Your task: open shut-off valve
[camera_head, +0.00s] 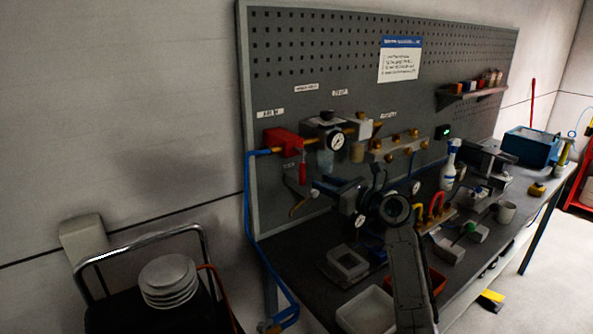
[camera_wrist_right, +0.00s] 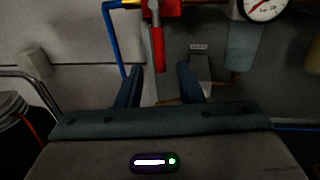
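The shut-off valve (camera_head: 282,141) is a red block on the left of the pegboard, with a blue hose at its left. Its red handle (camera_head: 302,169) hangs straight down. In the right wrist view the handle (camera_wrist_right: 157,48) hangs at the top middle, below the red valve body (camera_wrist_right: 165,8). My right gripper (camera_wrist_right: 160,68) is open and empty, its two dark fingers either side of the handle's lower end in the picture. Whether the handle is between them in depth is unclear. In the head view this gripper (camera_head: 318,190) is just below and right of the handle. My left gripper is not in view.
A pressure gauge (camera_head: 336,141) and filter units sit right of the valve. The blue hose (camera_head: 249,200) runs down the board's left edge. A cart with stacked plates (camera_head: 168,277) stands left.

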